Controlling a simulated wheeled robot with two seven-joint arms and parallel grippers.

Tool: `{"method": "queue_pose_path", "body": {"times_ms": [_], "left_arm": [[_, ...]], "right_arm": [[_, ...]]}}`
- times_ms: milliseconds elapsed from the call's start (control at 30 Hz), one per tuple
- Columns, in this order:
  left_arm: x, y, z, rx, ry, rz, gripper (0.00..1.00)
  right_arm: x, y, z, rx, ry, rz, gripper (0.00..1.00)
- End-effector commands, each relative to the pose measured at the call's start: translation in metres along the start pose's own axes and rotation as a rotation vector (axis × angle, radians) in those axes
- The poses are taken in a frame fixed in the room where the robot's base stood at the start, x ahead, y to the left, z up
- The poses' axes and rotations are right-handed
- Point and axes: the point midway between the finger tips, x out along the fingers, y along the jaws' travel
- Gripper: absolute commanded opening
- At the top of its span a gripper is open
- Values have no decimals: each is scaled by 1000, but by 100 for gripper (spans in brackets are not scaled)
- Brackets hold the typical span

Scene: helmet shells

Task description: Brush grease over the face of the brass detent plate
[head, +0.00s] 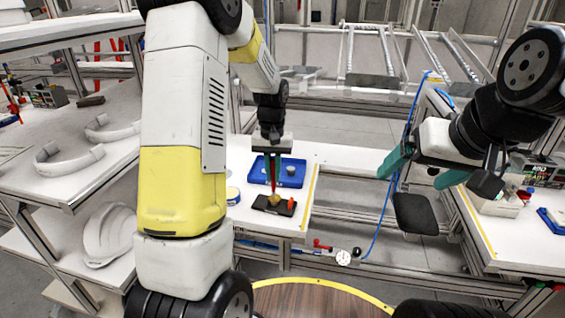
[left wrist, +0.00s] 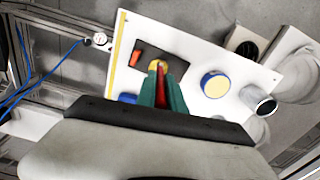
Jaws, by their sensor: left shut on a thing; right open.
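My left gripper (head: 272,178) points down over the white table, its green fingers shut on a slim red-handled tool, likely the brush (head: 274,170); the red also shows between the fingers in the left wrist view (left wrist: 161,98). Below the fingertips a round brass-coloured piece, apparently the brass detent plate (head: 275,200), shows on a dark mat (head: 262,207); it also shows in the left wrist view (left wrist: 156,64). The brush's lower end is hidden or too small, so I cannot tell whether it touches the brass. My right gripper (head: 416,172) is open and empty, away at the right.
A small orange piece (head: 291,204) stands on the mat beside the brass. A blue tray (head: 300,179) holding a grey round part lies behind. A yellow-and-blue tin (left wrist: 215,84) stands to the side. Shelves with white helmet shells (head: 106,237) are at left; a hose and gauge (head: 343,257) hang by the table.

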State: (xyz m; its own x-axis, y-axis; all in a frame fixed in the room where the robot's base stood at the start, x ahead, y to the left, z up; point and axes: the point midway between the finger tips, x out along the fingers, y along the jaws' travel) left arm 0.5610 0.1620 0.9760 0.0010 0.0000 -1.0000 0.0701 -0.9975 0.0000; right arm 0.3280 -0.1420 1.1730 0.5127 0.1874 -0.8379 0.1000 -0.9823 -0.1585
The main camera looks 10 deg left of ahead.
Motion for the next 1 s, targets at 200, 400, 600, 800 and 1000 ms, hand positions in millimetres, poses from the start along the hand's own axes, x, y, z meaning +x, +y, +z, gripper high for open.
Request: {"method": "queue_pose_path", "body": {"times_ms": [200, 400, 600, 800, 1000], "left_arm": [[4, 0, 0, 0, -1, 0, 0], [8, 0, 0, 0, -1, 0, 0], [7, 3, 0, 1, -1, 0, 0], [6, 7, -1, 0, -1, 0, 0], [7, 11, -4, 0, -1, 0, 0]], "right_arm": [[0, 0, 0, 0, 0, 0, 89], [0, 0, 0, 0, 0, 0, 89], [0, 0, 0, 0, 0, 0, 89], [0, 0, 0, 0, 0, 0, 89], [0, 0, 0, 0, 0, 0, 89]]}}
